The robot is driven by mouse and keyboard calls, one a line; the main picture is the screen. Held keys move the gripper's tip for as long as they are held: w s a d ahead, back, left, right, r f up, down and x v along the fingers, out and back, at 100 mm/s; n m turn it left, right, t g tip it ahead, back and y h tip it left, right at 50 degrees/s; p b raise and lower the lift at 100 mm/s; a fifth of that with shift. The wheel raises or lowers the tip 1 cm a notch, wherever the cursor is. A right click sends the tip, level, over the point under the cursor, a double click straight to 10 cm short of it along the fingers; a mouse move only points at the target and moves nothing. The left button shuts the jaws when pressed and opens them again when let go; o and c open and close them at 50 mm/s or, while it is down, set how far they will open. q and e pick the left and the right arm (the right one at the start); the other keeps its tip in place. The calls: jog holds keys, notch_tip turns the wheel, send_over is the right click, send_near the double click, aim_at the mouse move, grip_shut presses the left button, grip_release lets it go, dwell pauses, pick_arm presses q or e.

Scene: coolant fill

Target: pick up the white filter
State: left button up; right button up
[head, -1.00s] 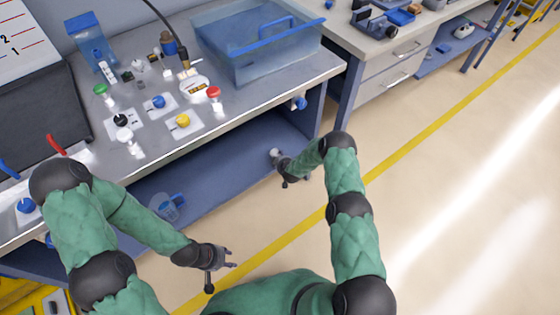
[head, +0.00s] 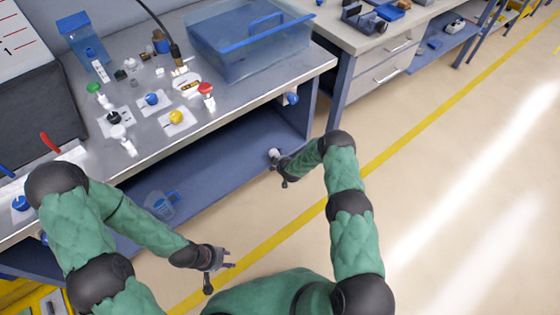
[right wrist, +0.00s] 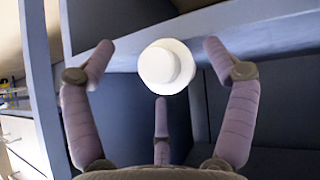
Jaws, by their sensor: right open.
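The white filter (right wrist: 166,66) is a round, pale piece with a raised, stepped face. In the right wrist view it fills the middle, between the fingertips of my right gripper, with a visible gap to the left and right fingers. A small white piece (head: 274,154) at the right gripper's tips in the head view looks like the same filter. My right gripper (head: 281,171) is open, in front of the bench's lower shelf. Whether its lower finger touches the filter, and what supports the filter, I cannot tell. My left gripper (head: 225,261) is open and empty, well left of the filter.
The workbench (head: 225,112) carries a clear blue bin (head: 250,55), a yellow knob (head: 176,117), a red cap (head: 206,88) and several small parts. Its lower shelf (head: 215,160) holds a clear jug (head: 160,205). A drawer cabinet (head: 385,70) stands to the right. The floor at right is clear.

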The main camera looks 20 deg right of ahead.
jog(key=shift+r, duration=0.1)
jog(key=v, duration=1.2)
jog(key=shift+c, duration=0.4)
